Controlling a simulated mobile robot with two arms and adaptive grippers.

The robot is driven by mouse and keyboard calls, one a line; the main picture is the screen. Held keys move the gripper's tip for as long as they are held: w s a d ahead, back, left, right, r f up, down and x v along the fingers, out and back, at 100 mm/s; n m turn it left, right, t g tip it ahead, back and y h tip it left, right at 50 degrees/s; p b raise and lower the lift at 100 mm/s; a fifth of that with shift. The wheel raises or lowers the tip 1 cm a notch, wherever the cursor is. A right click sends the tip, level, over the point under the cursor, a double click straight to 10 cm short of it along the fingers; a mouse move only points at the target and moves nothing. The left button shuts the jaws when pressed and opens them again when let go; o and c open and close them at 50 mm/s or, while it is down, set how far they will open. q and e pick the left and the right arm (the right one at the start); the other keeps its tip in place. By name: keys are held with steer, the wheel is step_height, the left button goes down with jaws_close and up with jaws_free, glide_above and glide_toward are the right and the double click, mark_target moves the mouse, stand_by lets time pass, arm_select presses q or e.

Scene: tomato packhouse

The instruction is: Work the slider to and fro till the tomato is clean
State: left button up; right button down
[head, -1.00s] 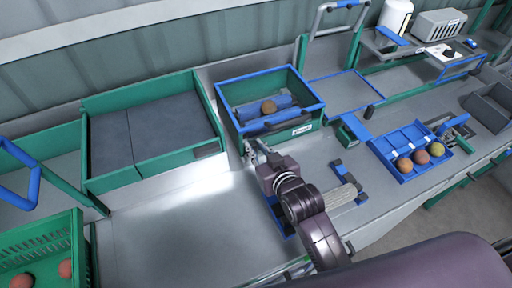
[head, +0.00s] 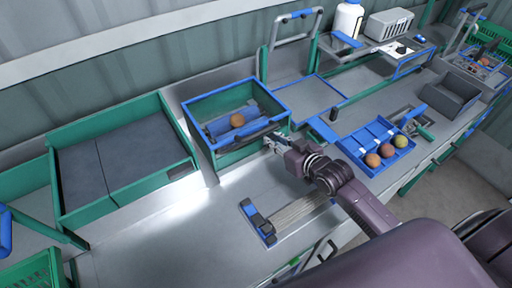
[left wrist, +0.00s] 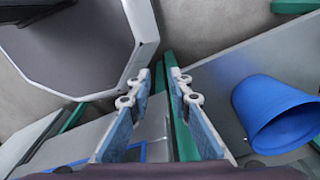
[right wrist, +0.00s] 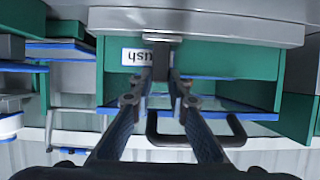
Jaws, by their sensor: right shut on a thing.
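A brownish-orange tomato (head: 237,120) sits among blue rollers inside the green brush box with a blue rim (head: 200,97). Whether dirt is on it is too small to tell. My right gripper (head: 272,141) is at the right end of the box's front. In the right wrist view its fingers (right wrist: 167,78) are closed on the dark slider (right wrist: 161,62), in front of the box's green face. The slider and fingers hide part of the white label (right wrist: 138,56). My left gripper (left wrist: 157,82) is open and empty, away from the box.
A blue tray (head: 350,148) with several tomatoes stands right of the box. A pale brush in a blue-ended holder (head: 258,222) lies on the bench in front. A green tray with grey mats (head: 125,150) stands left. A blue bucket (left wrist: 262,105) shows in the left wrist view.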

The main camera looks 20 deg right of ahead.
steer(key=shift+w+d, duration=0.15)
steer(key=shift+d, duration=0.55)
steer(key=shift+w+d, duration=0.15)
steer(key=shift+d, duration=0.55)
steer(key=c, duration=1.8)
jaws_free()
steer(key=shift+s, duration=0.1)
steer(key=shift+c, duration=0.2)
steer(key=v, duration=1.2)
